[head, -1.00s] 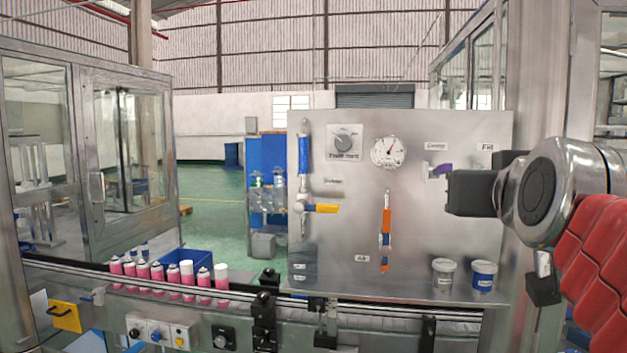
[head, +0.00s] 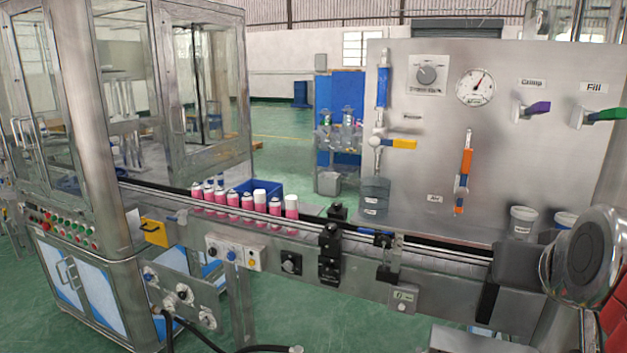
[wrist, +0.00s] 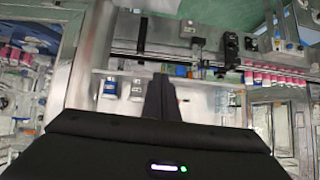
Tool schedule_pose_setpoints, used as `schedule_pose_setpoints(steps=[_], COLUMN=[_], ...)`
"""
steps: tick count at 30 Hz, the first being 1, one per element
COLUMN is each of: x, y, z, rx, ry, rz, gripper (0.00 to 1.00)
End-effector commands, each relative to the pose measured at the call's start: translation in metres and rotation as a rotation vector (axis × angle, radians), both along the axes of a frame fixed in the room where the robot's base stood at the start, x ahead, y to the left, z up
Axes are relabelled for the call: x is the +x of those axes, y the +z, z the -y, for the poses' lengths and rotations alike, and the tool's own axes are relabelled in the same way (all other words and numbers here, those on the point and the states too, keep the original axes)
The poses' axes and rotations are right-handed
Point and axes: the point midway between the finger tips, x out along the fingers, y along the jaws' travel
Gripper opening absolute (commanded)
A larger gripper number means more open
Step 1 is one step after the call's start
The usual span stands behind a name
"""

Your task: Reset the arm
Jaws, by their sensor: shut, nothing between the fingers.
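My gripper (wrist: 160,80) is in the wrist view, with its dark fingers together and nothing between them. The wrist view shows the place upside down. In the head view my arm is at the lower right, in front of the panel's lower right corner, and the fingers are not clear there. The steel panel (head: 430,170) carries a pressure gauge (head: 475,87), a purple-handled valve (head: 537,108) under the Crimp label and a green-handled valve (head: 604,114) under the Fill label. A yellow-handled valve (head: 403,144) is at its left.
Several pink cans (head: 246,203) stand along the conveyor (head: 300,229), by a blue bin (head: 235,187). Two cups (head: 523,220) (head: 565,220) stand at the panel's foot, close to my arm. A glazed machine (head: 130,110) is at the left.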

Motion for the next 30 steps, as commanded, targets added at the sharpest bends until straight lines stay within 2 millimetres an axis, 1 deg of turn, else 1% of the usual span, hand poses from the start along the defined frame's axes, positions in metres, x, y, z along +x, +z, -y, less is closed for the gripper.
schedule_pose_setpoints(steps=[1, 2, 3, 5, 6, 9, 12, 13, 16, 18, 21, 30], x=[-0.004, -0.007, -0.011, -0.019, -0.026, -0.041, -0.056, -0.06, -0.067, -0.067, -0.067, -0.067], y=[-0.025, -0.039, -0.058, -0.085, -0.103, -0.142, -0.171, -0.178, -0.192, -0.193, -0.192, -0.191], z=[-0.013, -0.021, -0.031, -0.046, -0.057, -0.082, -0.104, -0.11, -0.128, -0.137, -0.145, -0.147], rx=[0.019, 0.031, 0.043, 0.06, 0.069, 0.08, 0.078, 0.075, 0.062, 0.056, 0.049, 0.048], ry=[0.028, 0.044, 0.065, 0.098, 0.122, 0.187, 0.254, 0.274, 0.336, 0.37, 0.398, 0.404], rz=[-0.053, -0.084, -0.125, -0.187, -0.23, -0.321, -0.393, -0.408, -0.436, -0.437, -0.435, -0.433], gripper=[0.0, 0.0, 0.0, 0.0, 0.0, 0.0, 0.0, 0.0, 0.0, 0.0, 0.0, 0.0])
